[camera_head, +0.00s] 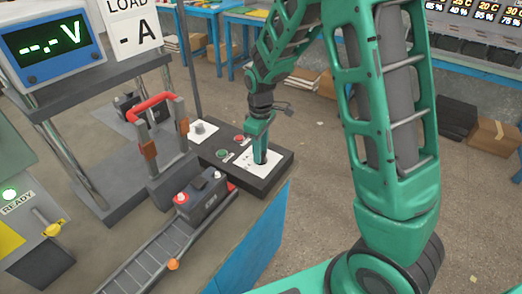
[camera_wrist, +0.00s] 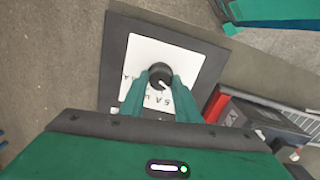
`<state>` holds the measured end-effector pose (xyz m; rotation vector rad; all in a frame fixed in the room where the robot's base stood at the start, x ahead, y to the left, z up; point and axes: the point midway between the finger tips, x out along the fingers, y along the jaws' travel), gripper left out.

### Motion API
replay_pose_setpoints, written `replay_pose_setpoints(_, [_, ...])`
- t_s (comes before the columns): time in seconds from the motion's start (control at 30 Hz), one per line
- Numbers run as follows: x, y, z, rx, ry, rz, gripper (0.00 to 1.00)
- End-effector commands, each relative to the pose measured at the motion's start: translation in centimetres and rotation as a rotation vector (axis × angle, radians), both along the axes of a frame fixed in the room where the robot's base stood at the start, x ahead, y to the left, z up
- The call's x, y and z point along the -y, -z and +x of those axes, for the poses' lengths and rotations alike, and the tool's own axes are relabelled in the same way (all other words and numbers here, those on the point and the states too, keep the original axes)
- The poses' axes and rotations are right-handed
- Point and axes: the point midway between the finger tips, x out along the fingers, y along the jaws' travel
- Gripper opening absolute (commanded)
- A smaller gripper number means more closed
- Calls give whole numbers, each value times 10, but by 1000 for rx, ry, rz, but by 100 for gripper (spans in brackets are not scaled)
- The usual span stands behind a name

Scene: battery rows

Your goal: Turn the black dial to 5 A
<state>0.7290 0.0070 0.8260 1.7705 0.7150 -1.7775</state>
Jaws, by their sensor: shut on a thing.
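The black dial (camera_wrist: 160,75) sits on a white label plate (camera_wrist: 143,52) with printed letters, only partly readable; a "5 A" shows upside down near the jaws. The dial has a small white pointer mark facing the lower right in the wrist view. My gripper (camera_wrist: 160,90) has its two green fingers shut on the dial's sides. In the head view my gripper (camera_head: 260,155) points down onto the white plate (camera_head: 246,161) at the right end of the dark control box (camera_head: 273,181), and hides the dial there.
Green and red buttons (camera_head: 238,138) and a white-labelled switch (camera_head: 200,128) share the box. A battery (camera_head: 204,198) stands on a roller conveyor (camera_head: 150,262) close by. A red-handled frame (camera_head: 152,107) stands behind it. The display (camera_head: 50,45) reads "--.- V"; the load sign (camera_head: 135,38) reads "- A".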

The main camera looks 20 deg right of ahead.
Motion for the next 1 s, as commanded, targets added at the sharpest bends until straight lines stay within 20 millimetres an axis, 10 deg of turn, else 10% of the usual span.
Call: replay_pose_setpoints(1.0, [4,-2,6,15,694,-1,7])
